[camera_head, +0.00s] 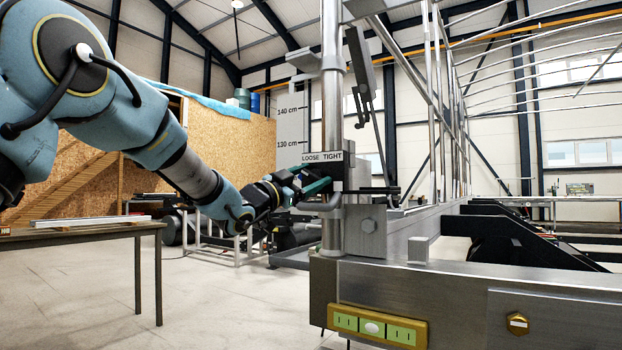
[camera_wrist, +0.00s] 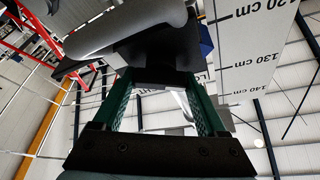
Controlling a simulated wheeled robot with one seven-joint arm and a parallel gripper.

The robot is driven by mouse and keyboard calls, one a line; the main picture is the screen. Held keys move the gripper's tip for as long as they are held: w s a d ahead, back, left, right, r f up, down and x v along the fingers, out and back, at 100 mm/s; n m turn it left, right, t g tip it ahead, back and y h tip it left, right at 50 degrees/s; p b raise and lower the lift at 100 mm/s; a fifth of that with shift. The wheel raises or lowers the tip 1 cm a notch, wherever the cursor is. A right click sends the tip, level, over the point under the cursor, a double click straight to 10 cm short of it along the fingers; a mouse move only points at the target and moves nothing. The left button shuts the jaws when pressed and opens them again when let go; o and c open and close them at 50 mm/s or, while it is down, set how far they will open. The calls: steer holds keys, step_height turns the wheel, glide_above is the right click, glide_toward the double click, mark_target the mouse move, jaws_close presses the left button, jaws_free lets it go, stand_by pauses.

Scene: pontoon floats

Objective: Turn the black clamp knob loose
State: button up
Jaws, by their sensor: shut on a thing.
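My gripper (camera_head: 306,182) reaches in from the left to the clamp on the upright metal pole (camera_head: 332,90). Its green fingers are shut on the black clamp knob, which they mostly hide in the head view. In the wrist view, the black knob (camera_wrist: 160,76) shows between the two green fingertips, against the larger dark clamp body (camera_wrist: 150,48). A white label (camera_head: 322,157) reading LOOSE on the left and TIGHT on the right sits just above the gripper. The knob's turn angle cannot be told.
A height scale board (camera_head: 291,125) stands left of the pole. A black lever (camera_head: 372,190) sticks out right of the clamp. A metal beam (camera_head: 450,278) with a yellow-framed level (camera_head: 377,326) lies below.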

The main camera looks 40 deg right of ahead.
steer(key=shift+r, duration=0.1)
steer(key=o, duration=1.1)
steer(key=b+v, duration=0.2)
steer(key=v, duration=0.8)
steer(key=shift+a, duration=0.4)
